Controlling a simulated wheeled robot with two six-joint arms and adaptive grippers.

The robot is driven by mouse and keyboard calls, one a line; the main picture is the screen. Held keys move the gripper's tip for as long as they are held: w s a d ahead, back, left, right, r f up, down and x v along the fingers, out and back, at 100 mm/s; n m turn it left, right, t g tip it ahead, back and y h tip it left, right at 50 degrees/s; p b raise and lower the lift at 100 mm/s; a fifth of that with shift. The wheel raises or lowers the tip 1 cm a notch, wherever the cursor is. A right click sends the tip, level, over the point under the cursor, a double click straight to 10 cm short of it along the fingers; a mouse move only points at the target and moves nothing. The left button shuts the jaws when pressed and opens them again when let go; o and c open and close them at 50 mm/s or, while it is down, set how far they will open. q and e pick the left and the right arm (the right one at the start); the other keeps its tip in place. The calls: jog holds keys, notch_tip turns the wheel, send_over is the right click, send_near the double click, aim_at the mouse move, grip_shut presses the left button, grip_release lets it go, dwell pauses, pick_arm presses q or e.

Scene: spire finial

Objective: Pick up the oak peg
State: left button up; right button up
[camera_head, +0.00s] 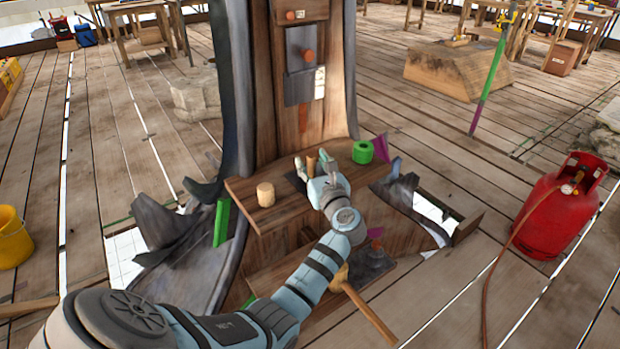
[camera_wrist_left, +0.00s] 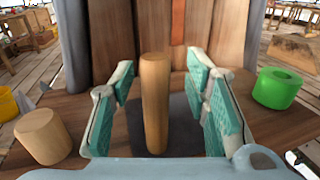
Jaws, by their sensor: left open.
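The oak peg (camera_wrist_left: 155,103) is a slim, light brown cylinder standing upright on a dark patch of the wooden shelf (camera_head: 238,187). In the head view the peg (camera_head: 311,167) shows partly, between the fingers. My left gripper (camera_head: 311,163) reaches over the shelf, its jaws open. In the left wrist view the gripper's (camera_wrist_left: 158,105) teal pads stand on either side of the peg, with a gap on each side. My right gripper is not in view.
A thicker, shorter wooden cylinder (camera_head: 265,194) stands to the left on the shelf. A green ring (camera_head: 362,152) lies to the right. A tall wooden post (camera_head: 300,110) rises behind. A mallet (camera_head: 365,312) lies lower down; a red gas cylinder (camera_head: 560,208) stands at right.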

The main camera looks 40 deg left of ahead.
pick_arm(q)
jog(key=shift+w, duration=0.2)
jog(key=shift+s, duration=0.1)
jog(key=shift+s+r, duration=0.25)
jog(key=shift+s, duration=0.15)
jog(key=c, duration=0.7)
jog(key=shift+w+a+f, duration=0.1)
grip_shut()
